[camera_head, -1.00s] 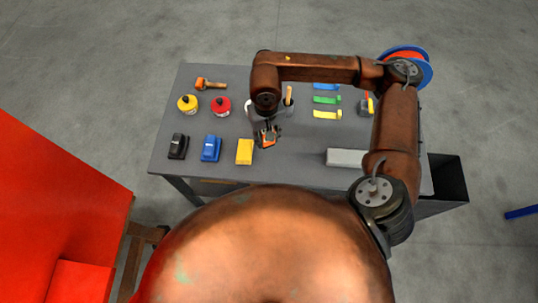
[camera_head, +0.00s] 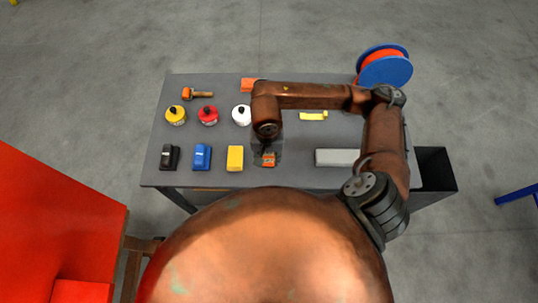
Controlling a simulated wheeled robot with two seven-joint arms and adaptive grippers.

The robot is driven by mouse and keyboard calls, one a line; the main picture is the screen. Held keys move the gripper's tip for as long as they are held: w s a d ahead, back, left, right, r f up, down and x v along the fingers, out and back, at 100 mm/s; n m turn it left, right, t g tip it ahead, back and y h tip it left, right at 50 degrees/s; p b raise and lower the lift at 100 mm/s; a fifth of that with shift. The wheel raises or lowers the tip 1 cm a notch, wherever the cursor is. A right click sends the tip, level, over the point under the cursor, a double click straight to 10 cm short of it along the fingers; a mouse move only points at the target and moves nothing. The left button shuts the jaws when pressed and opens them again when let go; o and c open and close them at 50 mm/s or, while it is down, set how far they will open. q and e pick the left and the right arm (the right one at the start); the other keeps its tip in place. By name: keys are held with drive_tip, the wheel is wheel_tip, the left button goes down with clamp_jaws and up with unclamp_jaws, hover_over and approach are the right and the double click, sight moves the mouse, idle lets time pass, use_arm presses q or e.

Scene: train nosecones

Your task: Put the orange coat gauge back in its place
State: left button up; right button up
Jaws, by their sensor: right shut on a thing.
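The orange coat gauge (camera_head: 269,161) is a small orange and dark block at the front of the grey table, just right of the yellow gauge (camera_head: 235,158). My right gripper (camera_head: 265,159) comes down over it from above and is shut on it. My wrist and fingers cover part of the gauge. I cannot tell whether its underside touches the tabletop. A black gauge (camera_head: 169,157), a blue gauge (camera_head: 202,157) and the yellow gauge stand in a row to the left. My left gripper is out of view.
Yellow (camera_head: 175,116), red (camera_head: 208,115) and white (camera_head: 241,115) cans stand behind the gauges. A grey block (camera_head: 337,157) lies to the right. A yellow strip (camera_head: 313,116) and an orange-handled tool (camera_head: 197,93) lie farther back. A blue reel (camera_head: 386,70) is at the back right.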

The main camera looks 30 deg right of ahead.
drive_tip(key=w+d+f, duration=0.1)
drive_tip(key=w+f, duration=0.1)
drive_tip(key=f, duration=0.1)
drive_tip(key=w+d+f, duration=0.1)
drive_tip(key=f, duration=0.1)
drive_tip(key=shift+w+d+f+p, duration=0.1)
drive_tip(key=shift+w+d+p, duration=0.2)
drive_tip(key=shift+w+d, duration=0.1)
drive_tip(key=f, duration=0.2)
drive_tip(key=f+p, duration=0.1)
drive_tip(key=f, duration=0.1)
drive_tip(key=shift+w+d, duration=0.15)
drive_tip(key=shift+w, duration=0.2)
drive_tip(key=shift+f, duration=0.1)
drive_tip(key=shift+f, duration=0.1)
drive_tip(key=o, duration=1.3)
drive_tip(key=shift+c, duration=0.2)
